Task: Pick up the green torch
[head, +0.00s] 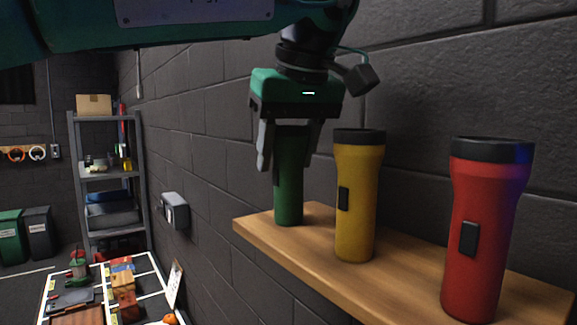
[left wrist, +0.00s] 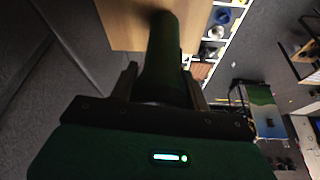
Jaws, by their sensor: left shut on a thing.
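The green torch (head: 289,190) stands upright at the left end of a wooden shelf (head: 412,258). My left gripper (head: 288,158) comes down from above and is shut on the upper part of the green torch. The torch's top is hidden between the fingers. In the left wrist view, the green torch (left wrist: 160,58) runs out from between the fingers of my left gripper (left wrist: 163,85) toward the shelf (left wrist: 122,22). I cannot tell whether its base touches the shelf. My right gripper is not in view.
A yellow torch (head: 356,200) stands close to the right of the green one, and a red torch (head: 484,235) stands further right. A grey block wall (head: 440,90) runs behind the shelf. A grey box (head: 174,210) is fixed to the wall at left.

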